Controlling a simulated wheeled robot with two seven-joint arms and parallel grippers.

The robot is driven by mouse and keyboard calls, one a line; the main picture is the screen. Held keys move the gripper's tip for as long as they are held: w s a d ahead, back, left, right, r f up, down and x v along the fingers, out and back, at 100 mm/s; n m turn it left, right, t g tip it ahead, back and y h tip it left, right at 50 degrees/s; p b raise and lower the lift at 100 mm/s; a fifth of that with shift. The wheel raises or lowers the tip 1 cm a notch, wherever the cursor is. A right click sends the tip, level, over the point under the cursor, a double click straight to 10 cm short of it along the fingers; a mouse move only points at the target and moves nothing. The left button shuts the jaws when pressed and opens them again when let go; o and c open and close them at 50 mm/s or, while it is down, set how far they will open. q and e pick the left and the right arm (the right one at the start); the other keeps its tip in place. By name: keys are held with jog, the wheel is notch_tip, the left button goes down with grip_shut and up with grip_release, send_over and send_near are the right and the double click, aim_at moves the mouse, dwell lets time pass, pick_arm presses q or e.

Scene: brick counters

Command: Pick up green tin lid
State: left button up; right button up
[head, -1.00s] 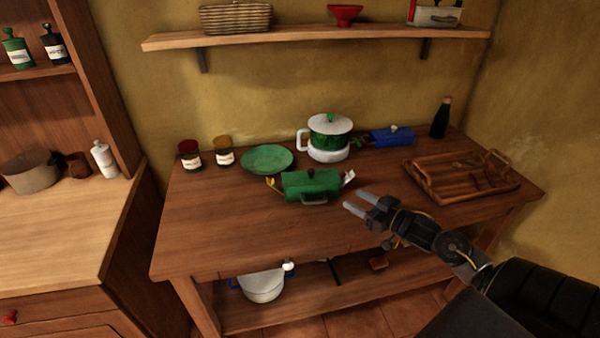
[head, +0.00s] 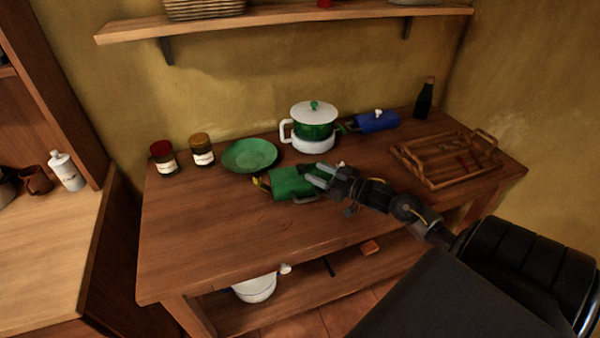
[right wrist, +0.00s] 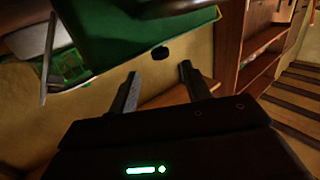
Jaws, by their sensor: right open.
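The green tin (head: 285,183) stands near the middle of the counter, in front of a green plate. My right gripper (head: 314,175) reaches in from the right, its fingers over the tin's right part and hiding the lid's knob in the head view. In the right wrist view the tin's green lid (right wrist: 120,32) fills the upper left, and its dark knob (right wrist: 160,52) is just beyond the fingertips. The right gripper (right wrist: 157,70) is open there, with nothing between its fingers. My left gripper is not in view.
The green plate (head: 250,155) and a green-and-white pot (head: 314,128) stand behind the tin. Two jars (head: 202,150) are at the left, a blue tin (head: 377,121) and a dark bottle (head: 424,98) behind. A wooden tray (head: 440,176) lies right. The counter's front left is clear.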

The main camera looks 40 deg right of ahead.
aim_at(301, 166)
jog(key=shift+x, duration=1.05)
jog(key=shift+w+r+p, duration=0.1)
jog(key=shift+w+p, duration=0.15)
jog(key=shift+p, duration=0.05)
jog(key=p+x, duration=0.1)
jog(key=x, duration=0.2)
jog(key=shift+w+a, duration=0.25)
jog(key=shift+w, duration=0.1)
jog(key=shift+w+a+f, duration=0.1)
jog(key=shift+w+f, duration=0.1)
jog(key=shift+w, duration=0.2)
jog(key=shift+s, duration=0.1)
jog(key=c, duration=1)
jog(key=shift+c, duration=0.2)
jog(key=shift+r, duration=0.1)
